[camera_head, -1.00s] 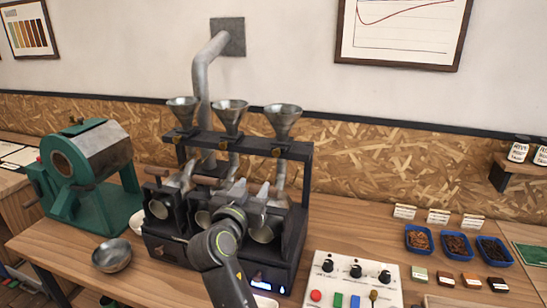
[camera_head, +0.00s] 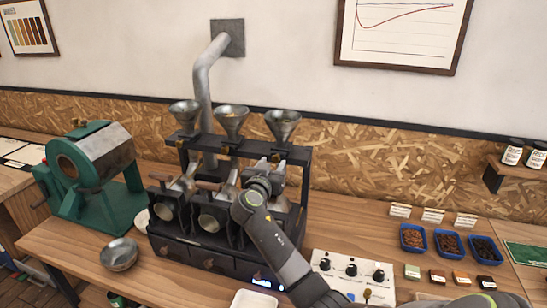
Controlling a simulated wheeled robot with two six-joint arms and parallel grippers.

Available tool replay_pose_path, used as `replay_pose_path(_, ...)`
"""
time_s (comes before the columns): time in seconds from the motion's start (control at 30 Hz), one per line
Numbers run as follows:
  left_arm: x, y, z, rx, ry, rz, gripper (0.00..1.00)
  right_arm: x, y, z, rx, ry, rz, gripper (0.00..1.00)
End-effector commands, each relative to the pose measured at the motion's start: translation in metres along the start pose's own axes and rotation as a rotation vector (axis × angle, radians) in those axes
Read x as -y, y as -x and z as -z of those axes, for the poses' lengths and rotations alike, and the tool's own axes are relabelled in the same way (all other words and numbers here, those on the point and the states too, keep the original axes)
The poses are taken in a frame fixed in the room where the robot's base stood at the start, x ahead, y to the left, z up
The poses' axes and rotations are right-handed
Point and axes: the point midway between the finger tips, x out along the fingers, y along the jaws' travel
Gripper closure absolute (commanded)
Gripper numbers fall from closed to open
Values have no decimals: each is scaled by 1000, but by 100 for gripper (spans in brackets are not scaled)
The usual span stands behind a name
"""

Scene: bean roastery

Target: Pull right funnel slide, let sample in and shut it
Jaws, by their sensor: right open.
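Three metal funnels sit in a row on the dark rack of the sample roaster. The right funnel (camera_head: 283,122) stands at the rack's right end, with the middle funnel (camera_head: 232,118) and left funnel (camera_head: 185,112) beside it. A small brass-coloured knob of the right funnel slide (camera_head: 276,157) shows just below the right funnel. My right gripper (camera_head: 274,164) is open at the right funnel slide, just under the rack's top bar. Its wrist hides part of the right roaster drum, and I cannot tell whether the fingers touch the knob. My left gripper is not in view.
A green roaster (camera_head: 92,175) and a metal bowl (camera_head: 119,254) stand at the left. A white control panel (camera_head: 340,275) is at the front right. Blue trays (camera_head: 450,244) of beans and sample cards lie farther right. A pipe (camera_head: 203,95) rises behind the rack.

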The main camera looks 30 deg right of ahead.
Motion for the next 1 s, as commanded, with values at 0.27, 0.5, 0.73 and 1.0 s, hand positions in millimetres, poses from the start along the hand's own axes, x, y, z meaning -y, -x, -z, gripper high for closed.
replay_pose_path(0.27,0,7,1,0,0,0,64,0,-18,0,1,-1,0,56)
replay_pose_path(0.5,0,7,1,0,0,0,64,0,-19,0,1,-1,0,56)
replay_pose_path(0.73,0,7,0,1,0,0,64,0,-19,0,1,-1,0,80)
replay_pose_path(1.0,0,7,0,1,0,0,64,0,-18,0,1,-1,0,100)
